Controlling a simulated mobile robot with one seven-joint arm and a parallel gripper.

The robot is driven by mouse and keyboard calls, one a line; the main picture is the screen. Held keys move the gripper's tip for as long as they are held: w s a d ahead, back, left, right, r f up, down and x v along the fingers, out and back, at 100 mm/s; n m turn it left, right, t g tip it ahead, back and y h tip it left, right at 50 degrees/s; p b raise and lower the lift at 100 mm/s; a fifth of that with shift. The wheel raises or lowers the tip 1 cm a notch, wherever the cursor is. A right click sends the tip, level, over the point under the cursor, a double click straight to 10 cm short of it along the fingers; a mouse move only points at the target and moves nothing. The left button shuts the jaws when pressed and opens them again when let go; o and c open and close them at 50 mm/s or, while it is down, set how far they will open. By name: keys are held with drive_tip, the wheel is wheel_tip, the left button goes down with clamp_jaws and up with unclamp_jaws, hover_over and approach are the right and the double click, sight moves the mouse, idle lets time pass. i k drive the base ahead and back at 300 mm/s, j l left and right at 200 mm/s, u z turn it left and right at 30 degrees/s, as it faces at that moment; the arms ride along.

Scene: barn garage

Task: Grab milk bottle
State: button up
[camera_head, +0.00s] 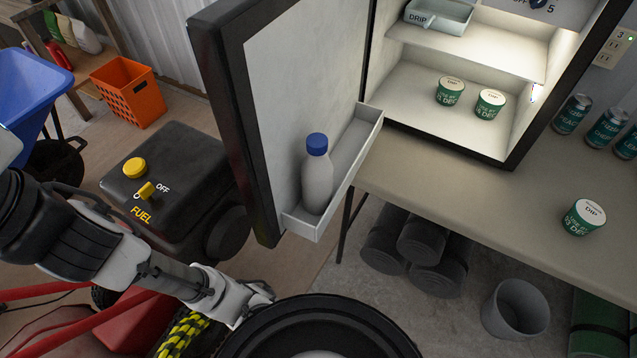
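The milk bottle (318,180) is white with a blue cap. It stands upright in the white door shelf (352,165) of the open fridge door (228,100), near the shelf's front end. My gripper (262,298) is at the bottom of the view, lower left of the bottle and clearly apart from it. Its fingers are small and partly hidden near a black round part, so I cannot tell whether they are open or shut.
A table (470,205) bears a dip tub (584,218) and several cans. A black fuel tank (165,175) stands left of the door. A grey bin (515,310) and rolled mats (430,240) are under the table.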

sight(317, 169)
drive_tip(key=k+l, duration=0.1)
drive_tip(key=l, duration=0.3)
drive_tip(key=k+l+u, duration=0.15)
drive_tip(key=l, duration=0.25)
drive_tip(key=k+l, duration=0.15)
drive_tip(key=l, duration=0.25)
drive_tip(key=k+l+u, duration=0.1)
drive_tip(key=l, duration=0.3)
